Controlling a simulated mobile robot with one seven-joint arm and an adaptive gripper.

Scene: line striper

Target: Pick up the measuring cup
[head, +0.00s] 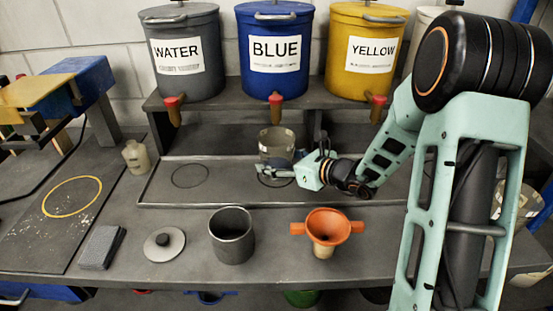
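A clear, greyish see-through cup (277,142), which looks like the measuring cup, is upright near the middle of the head view, below the blue drum. My gripper (285,165) reaches in from the right, at the cup's lower right side. Its fingers overlap the lower part of the cup in the picture. I cannot tell whether they touch or grip it, or whether the cup rests on the tray or hangs above it. The cup's base is partly hidden.
Grey water (187,85), blue (275,85) and yellow (365,80) drums with red-handled taps stand on a shelf behind. The shallow tray (225,192) has dark rings. In front are a lid (163,243), dark grey pot (232,250), orange funnel (327,228) and sponge block (101,247). A beige bottle (136,157) stands left.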

